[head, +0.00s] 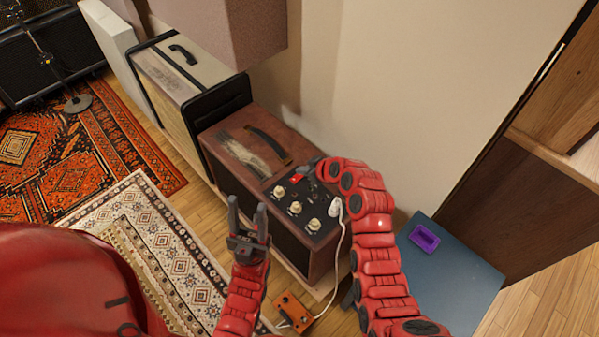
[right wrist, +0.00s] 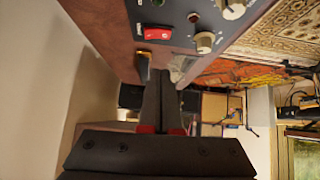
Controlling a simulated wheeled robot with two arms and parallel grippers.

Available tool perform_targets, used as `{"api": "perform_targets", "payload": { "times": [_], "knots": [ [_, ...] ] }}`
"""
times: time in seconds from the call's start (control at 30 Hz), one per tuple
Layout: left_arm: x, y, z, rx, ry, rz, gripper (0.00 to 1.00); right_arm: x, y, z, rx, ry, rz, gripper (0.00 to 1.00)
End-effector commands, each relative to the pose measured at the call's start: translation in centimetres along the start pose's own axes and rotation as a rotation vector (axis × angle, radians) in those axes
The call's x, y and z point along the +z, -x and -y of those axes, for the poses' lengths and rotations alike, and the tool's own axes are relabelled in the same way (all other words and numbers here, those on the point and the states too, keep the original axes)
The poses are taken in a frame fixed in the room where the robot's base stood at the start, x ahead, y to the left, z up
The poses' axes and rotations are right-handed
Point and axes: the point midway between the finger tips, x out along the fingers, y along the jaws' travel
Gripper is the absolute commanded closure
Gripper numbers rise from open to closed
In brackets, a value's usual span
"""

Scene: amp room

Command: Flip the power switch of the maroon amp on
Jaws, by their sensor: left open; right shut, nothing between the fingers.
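The maroon amp (head: 232,150) stands against the wall, with its dark control panel (head: 318,222) on top facing up. Its red power switch (head: 296,178) sits at the panel's back edge. The switch also shows at the top of the right wrist view (right wrist: 157,33), near white and dark knobs; I cannot tell its position. My right gripper (right wrist: 160,75) is shut and empty, close to the panel's edge near the switch, and looks apart from it. In the head view its fingers are mostly hidden by the arm. My left gripper (head: 247,215) is open and empty, in front of the amp.
A cream amp (head: 185,75) stands left of the maroon one. A box-like wall piece (head: 225,30) overhangs behind them. A white cable (head: 341,235) runs from the panel down by an orange pedal (head: 293,312). A blue-grey surface (head: 460,265) holds a purple tray (head: 425,237).

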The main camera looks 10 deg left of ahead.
Motion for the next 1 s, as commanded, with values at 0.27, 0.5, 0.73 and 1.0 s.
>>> {"api": "perform_targets", "payload": {
  "times": [0.27,0.5,0.73,1.0],
  "knots": [
    [0.0,0.1,0.0,0.000,0.000,0.000,0.50,0.1,4.2,0.2,0.003,0.000,-0.001,1.00],
    [0.0,0.2,0.0,0.000,0.000,0.000,0.50,0.2,6.1,0.4,0.000,-0.001,0.002,1.00],
    [0.0,0.2,0.0,0.000,0.000,0.000,0.50,0.2,6.4,0.5,-0.002,-0.001,0.004,1.00],
    [1.0,0.0,0.5,-0.009,-0.015,0.029,0.79,0.1,6.3,-0.2,0.023,-0.015,-0.014,1.00]
  ]
}}
